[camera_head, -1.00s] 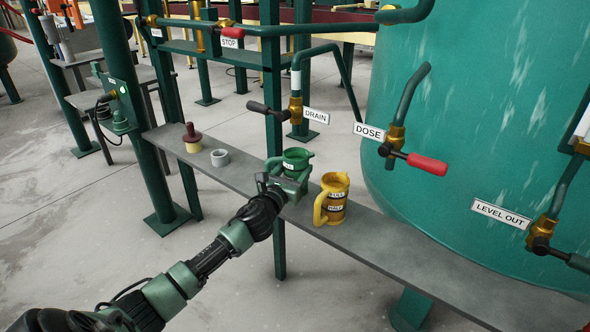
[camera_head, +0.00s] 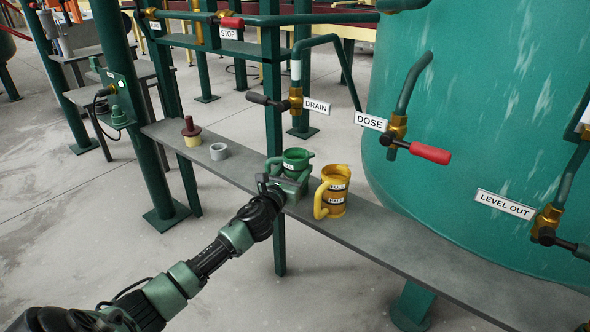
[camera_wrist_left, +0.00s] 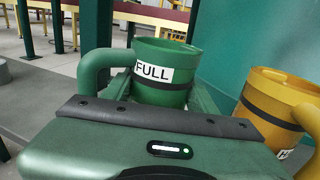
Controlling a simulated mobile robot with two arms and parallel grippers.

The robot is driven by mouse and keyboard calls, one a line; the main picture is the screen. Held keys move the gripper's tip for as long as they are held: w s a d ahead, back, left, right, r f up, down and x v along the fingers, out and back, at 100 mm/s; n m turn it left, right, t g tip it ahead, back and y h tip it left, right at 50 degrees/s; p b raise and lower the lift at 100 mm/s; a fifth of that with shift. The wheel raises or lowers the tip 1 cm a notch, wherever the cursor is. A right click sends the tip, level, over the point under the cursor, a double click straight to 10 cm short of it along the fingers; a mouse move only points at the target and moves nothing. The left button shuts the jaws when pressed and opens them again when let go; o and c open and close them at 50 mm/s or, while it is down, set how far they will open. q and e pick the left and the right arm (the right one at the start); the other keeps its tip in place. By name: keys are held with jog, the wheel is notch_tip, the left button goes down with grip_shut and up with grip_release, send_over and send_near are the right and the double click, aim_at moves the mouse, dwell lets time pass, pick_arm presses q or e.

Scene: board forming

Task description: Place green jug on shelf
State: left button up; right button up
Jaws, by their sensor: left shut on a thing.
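The green jug (camera_head: 296,157) is at the grey shelf (camera_head: 400,241), left of the yellow jug. It is upright, and its base is hidden behind my left gripper (camera_head: 287,183). In the left wrist view the green jug (camera_wrist_left: 163,72) shows a "FULL" label and a dark band, with its handle on the left side. My left gripper is shut on the green jug; its fingers are mostly hidden. I cannot tell whether the jug touches the shelf. My right gripper is not in view.
The yellow jug (camera_head: 337,187) stands close on the right; it also shows in the left wrist view (camera_wrist_left: 275,108). A grey ring-like cup (camera_head: 219,152) and a dark red-topped item (camera_head: 191,132) stand further left on the shelf. The DRAIN valve (camera_head: 295,103) and a large green tank (camera_head: 480,110) are behind.

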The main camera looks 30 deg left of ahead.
pick_arm(q)
jog(key=shift+f, duration=0.1)
dwell(0.4)
jog(key=shift+f, duration=0.1)
jog(key=o, duration=1.5)
jog(key=shift+c, duration=0.2)
jog(key=shift+o, duration=0.3)
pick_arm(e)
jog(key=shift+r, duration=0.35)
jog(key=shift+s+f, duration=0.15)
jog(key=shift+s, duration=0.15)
